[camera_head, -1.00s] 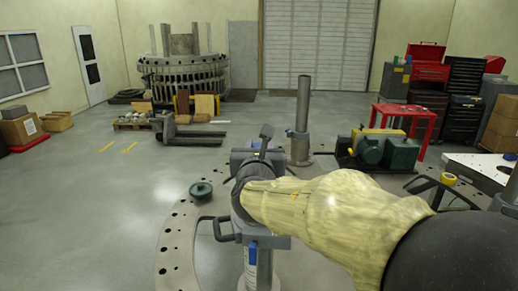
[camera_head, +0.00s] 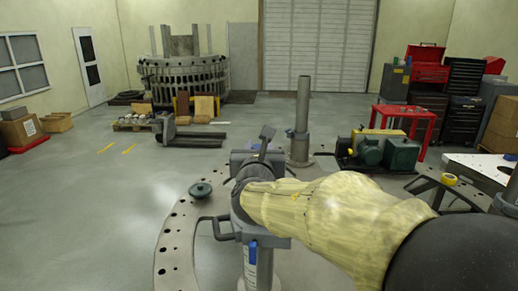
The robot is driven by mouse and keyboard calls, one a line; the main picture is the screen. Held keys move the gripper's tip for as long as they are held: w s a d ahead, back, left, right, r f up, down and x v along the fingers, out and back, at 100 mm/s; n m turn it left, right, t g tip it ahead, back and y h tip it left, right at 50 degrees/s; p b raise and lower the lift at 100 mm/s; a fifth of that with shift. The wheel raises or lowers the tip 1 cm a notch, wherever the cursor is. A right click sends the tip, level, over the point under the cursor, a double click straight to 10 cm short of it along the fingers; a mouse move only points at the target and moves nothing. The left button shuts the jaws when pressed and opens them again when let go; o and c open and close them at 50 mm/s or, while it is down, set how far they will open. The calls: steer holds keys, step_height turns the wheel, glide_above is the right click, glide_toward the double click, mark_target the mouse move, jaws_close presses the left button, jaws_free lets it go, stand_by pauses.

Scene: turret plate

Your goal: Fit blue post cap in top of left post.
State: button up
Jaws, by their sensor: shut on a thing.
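My gripper (camera_head: 252,190) is at the picture's lower middle, at the end of my pale-sleeved arm. It is over the near post (camera_head: 263,270), which shows only below it. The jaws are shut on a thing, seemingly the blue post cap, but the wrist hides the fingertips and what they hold. I cannot tell whether the cap touches the post. A narrow blue patch (camera_head: 253,252) shows at the near post; I cannot tell whether it belongs to the post. A second, upright grey post (camera_head: 303,105) stands farther back, clear of my gripper.
The near post is by a pale ring plate with holes (camera_head: 172,250). A dark green round knob-like thing (camera_head: 201,190) is left of my gripper. A green motor unit (camera_head: 385,152) and a red table (camera_head: 408,115) are at right. The floor at left is open.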

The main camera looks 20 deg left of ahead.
steer(key=o, duration=0.8)
steer(key=shift+f, duration=0.1)
steer(key=b+v, duration=0.3)
steer(key=v, duration=0.8)
steer(key=shift+s, duration=0.1)
stand_by(0.3)
stand_by(0.4)
